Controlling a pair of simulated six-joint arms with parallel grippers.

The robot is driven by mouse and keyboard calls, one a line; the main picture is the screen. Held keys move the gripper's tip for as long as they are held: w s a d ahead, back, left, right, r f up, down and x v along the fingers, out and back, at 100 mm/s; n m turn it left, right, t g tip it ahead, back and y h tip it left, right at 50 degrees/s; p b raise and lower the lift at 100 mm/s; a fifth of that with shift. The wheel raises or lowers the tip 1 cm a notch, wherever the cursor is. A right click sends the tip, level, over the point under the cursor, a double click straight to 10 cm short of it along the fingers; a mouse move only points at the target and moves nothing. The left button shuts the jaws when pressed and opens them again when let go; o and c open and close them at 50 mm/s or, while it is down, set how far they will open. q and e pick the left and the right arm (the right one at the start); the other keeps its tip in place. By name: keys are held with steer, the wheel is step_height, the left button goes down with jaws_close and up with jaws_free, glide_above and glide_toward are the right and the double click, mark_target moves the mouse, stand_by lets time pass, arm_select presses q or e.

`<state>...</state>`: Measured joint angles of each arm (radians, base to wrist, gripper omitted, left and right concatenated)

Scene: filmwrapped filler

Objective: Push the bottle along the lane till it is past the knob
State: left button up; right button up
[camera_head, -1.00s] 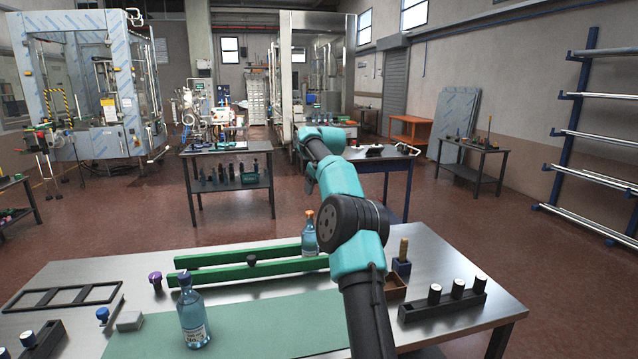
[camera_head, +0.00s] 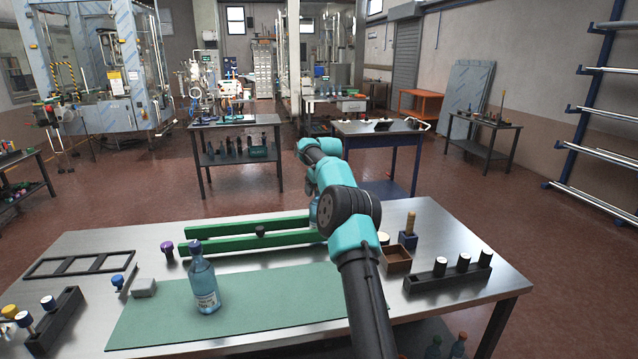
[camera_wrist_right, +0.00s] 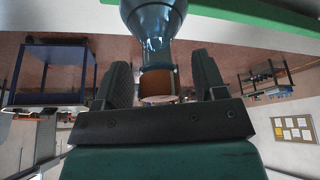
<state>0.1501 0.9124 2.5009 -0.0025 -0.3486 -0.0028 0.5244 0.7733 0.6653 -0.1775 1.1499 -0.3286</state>
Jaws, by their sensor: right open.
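The lane is two long green rails (camera_head: 225,244) on the steel table, with a dark round knob (camera_head: 260,231) by them. A clear blue bottle (camera_head: 314,212) stands at the lane, right of the knob, mostly hidden behind my right arm in the head view. In the right wrist view the bottle (camera_wrist_right: 155,20) appears upside down, its orange-brown cap (camera_wrist_right: 157,85) between the spread fingers of my right gripper (camera_wrist_right: 160,70). The gripper is open; I cannot tell whether a finger touches the neck. The gripper's tips are hidden in the head view. My left gripper is not in view.
Another blue bottle (camera_head: 203,280) stands on the green mat (camera_head: 270,302) in front of the lane. A purple knob (camera_head: 167,249), black frame (camera_head: 78,265) and grey block (camera_head: 144,288) are at left. A brown box (camera_head: 397,260) and a black holder (camera_head: 448,278) are at right.

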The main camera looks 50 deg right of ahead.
steer(key=shift+w+f, duration=0.1)
steer(key=shift+f, duration=0.2)
steer(key=shift+c, duration=0.4)
jaws_close()
